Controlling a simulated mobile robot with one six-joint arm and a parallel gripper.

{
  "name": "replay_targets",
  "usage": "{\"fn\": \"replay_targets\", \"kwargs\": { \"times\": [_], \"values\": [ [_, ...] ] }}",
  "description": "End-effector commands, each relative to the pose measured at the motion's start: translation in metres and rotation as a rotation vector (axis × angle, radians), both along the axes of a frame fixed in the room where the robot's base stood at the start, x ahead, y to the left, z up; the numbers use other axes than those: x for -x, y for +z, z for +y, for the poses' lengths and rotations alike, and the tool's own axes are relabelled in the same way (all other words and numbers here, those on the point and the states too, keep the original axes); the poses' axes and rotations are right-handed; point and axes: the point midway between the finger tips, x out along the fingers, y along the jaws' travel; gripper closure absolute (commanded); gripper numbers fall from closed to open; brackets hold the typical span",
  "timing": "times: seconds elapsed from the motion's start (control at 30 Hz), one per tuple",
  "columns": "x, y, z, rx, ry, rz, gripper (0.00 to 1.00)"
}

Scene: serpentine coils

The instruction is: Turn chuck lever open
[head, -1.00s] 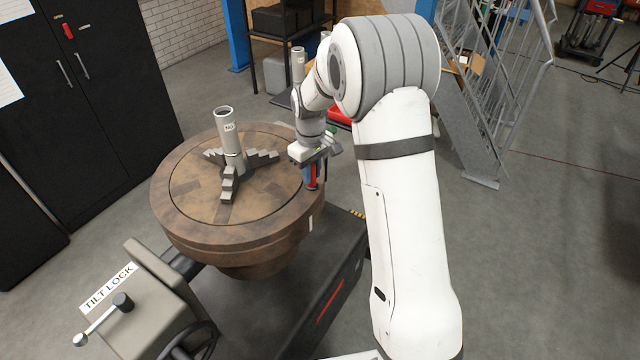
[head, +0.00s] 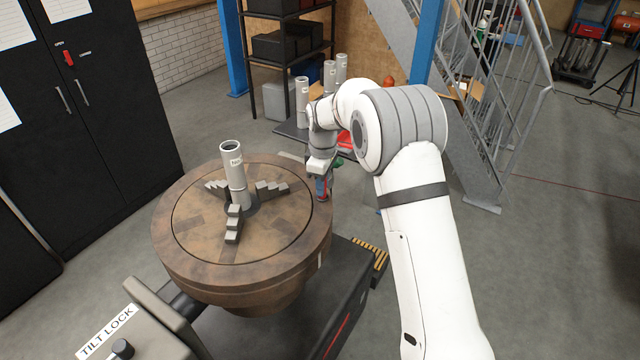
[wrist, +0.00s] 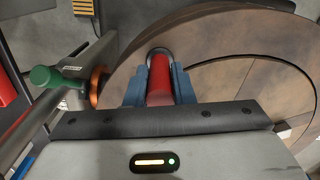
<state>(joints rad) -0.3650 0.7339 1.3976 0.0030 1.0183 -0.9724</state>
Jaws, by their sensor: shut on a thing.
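The chuck (head: 200,262) is a wide round brown table with stepped grey jaws (head: 233,224) on top. A grey labelled tube (head: 235,175) stands upright between the jaws. My gripper (head: 323,190) is at the chuck's far right rim. In the wrist view, its blue fingers (wrist: 159,88) are shut on both sides of the red chuck lever (wrist: 159,76), beside the brown rim (wrist: 225,60). The lever's lower end is hidden by the gripper body.
A green-knobbed handle (wrist: 45,77) with an orange collar (wrist: 98,86) lies close left of the fingers. Several tubes (head: 302,102) stand behind the arm. The tilt lock housing (head: 150,325) is front left. A stair frame (head: 465,130) stands right.

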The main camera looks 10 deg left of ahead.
Motion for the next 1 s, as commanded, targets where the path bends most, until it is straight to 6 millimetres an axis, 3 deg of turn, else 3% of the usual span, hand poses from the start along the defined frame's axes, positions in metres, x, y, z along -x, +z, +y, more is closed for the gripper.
{"fn": "replay_targets", "kwargs": {
  "times": [0.03,0.23,0.27,0.5,0.77,1.0],
  "values": [
    [-0.007,0.006,-0.003,0.0,-0.001,-0.022,1.0],
    [-0.006,0.006,0.003,-0.001,0.006,-0.024,1.0],
    [-0.005,0.006,0.003,-0.001,0.007,-0.024,0.77],
    [-0.002,0.005,0.009,-0.001,0.013,-0.019,0.57],
    [0.001,0.004,0.012,-0.001,0.018,-0.013,0.57],
    [0.0,0.034,0.013,-0.002,0.018,-0.017,0.57]
  ]
}}
